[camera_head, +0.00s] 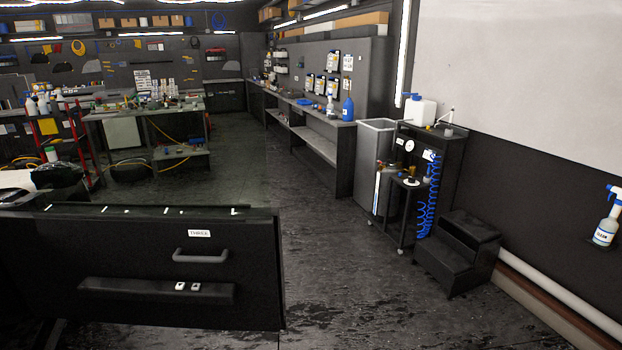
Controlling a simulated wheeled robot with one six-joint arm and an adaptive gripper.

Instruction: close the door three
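A black door panel (120,243) stands upright across the lower left, near me. It has a small white label (199,233) whose text is hard to read. Below the label is a grey pull handle (200,257), and lower down a dark armrest ledge (120,288) with two small white switches. A dark glass edge runs along its top. The door's right end is free, with bare floor beside it. Its left end runs out of the picture, so its hinge side is hidden. My gripper is not in view.
Wet-looking dark floor (335,270) is clear right of the door. A black step stool (457,252), a grey bin (371,170) and a cart with a blue coiled hose (429,195) stand along the right. A red rack (62,145) and workbench (122,133) stand behind the door.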

